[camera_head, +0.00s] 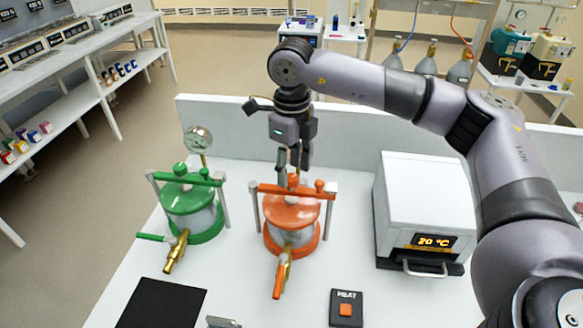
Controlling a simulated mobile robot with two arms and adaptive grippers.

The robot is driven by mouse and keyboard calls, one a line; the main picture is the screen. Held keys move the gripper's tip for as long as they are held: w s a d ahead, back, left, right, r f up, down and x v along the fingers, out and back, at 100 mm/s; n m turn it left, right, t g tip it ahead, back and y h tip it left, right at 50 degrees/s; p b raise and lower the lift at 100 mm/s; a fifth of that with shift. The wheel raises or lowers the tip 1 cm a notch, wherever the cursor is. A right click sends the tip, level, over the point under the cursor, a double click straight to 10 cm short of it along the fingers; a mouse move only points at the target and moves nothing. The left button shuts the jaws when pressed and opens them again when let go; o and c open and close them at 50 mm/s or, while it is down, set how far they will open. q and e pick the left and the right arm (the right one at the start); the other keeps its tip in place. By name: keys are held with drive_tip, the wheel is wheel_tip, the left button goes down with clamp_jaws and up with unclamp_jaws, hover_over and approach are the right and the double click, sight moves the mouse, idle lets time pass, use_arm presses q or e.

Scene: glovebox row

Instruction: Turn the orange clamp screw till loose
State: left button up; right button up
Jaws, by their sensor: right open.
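The orange vessel (291,214) stands on the white bench with an orange clamp bar (270,189) across its lid. The orange clamp screw (293,181) rises from the middle of the bar. My right gripper (293,166) points straight down over it with its two fingers apart, one on each side of the screw's top. The fingers partly hide the screw, and I cannot tell whether they touch it.
A green vessel (190,205) with a gauge (198,139) stands to the left. A white heater box (427,200) reading 20 °C stands to the right. A HEAT button box (346,310) and a black mat (160,305) lie in front. A low wall (350,137) runs behind.

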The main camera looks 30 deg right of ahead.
drive_tip(key=shift+f, duration=0.9)
drive_tip(key=shift+c, duration=0.2)
clamp_jaws()
